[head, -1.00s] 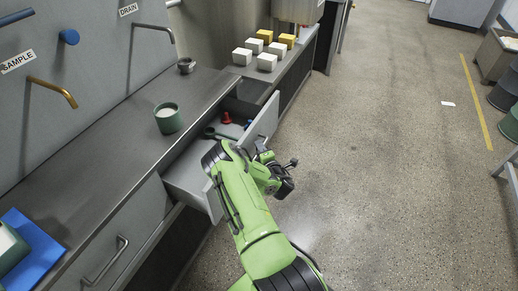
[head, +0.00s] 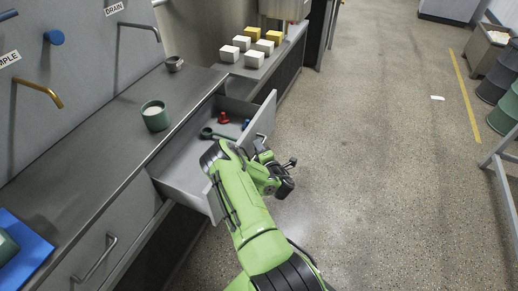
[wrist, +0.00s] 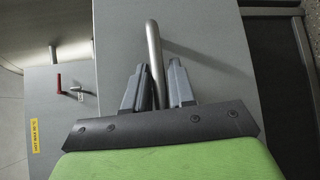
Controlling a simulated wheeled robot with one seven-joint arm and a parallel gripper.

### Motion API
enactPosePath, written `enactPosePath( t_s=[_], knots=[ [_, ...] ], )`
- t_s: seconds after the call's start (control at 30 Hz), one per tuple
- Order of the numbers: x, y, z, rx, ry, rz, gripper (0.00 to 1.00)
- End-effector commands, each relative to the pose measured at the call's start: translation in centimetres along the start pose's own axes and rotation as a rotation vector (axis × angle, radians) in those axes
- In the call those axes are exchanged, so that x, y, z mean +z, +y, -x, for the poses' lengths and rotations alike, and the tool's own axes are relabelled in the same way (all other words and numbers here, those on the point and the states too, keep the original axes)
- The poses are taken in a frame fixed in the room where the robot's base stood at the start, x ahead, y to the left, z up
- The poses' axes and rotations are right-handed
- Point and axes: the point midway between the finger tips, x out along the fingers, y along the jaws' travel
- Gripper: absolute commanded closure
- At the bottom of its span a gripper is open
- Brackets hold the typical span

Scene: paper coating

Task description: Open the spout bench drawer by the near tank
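The grey bench drawer (head: 178,172) stands well open, with its front panel (head: 264,116) out over the floor. A red item (head: 223,117), a dark green tool (head: 212,133) and a small blue item (head: 246,124) lie inside it. My gripper (wrist: 158,80) is at the outer face of the front panel. In the wrist view the drawer's bar handle (wrist: 154,42) runs between the two fingers, which look closed on it. In the head view my wrist hides most of the handle and the fingertips.
A green cup (head: 155,115) and a small metal cup (head: 174,64) stand on the bench top (head: 85,140). White blocks (head: 254,59) and yellow blocks (head: 274,37) sit farther back. A second, shut drawer (head: 105,235) is at lower left.

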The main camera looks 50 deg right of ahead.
Motion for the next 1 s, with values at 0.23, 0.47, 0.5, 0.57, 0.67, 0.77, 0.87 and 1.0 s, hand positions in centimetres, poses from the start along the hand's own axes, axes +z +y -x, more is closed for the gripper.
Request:
enactPosePath(
  t_s=[0.23, 0.47, 0.5, 0.57, 0.67, 0.77, 0.87, 1.0],
  knots=[
    [0.0, 0.0, 0.0, 0.001, 0.000, 0.000, 0.61],
    [0.1, 0.1, 1.2, -0.002, -0.003, 0.000, 0.61],
    [0.2, 0.1, 2.1, -0.003, -0.004, 0.000, 0.61],
    [0.2, 0.1, 3.6, -0.004, -0.005, -0.002, 0.61],
    [0.2, 0.1, 6.6, -0.006, -0.006, -0.002, 0.61],
    [0.1, 0.5, 8.7, -0.005, 0.001, -0.001, 0.61],
    [0.1, 0.7, 9.9, -0.004, 0.002, 0.000, 0.61],
    [0.2, 0.8, 10.8, 0.000, 0.004, 0.002, 0.61]
  ],
)
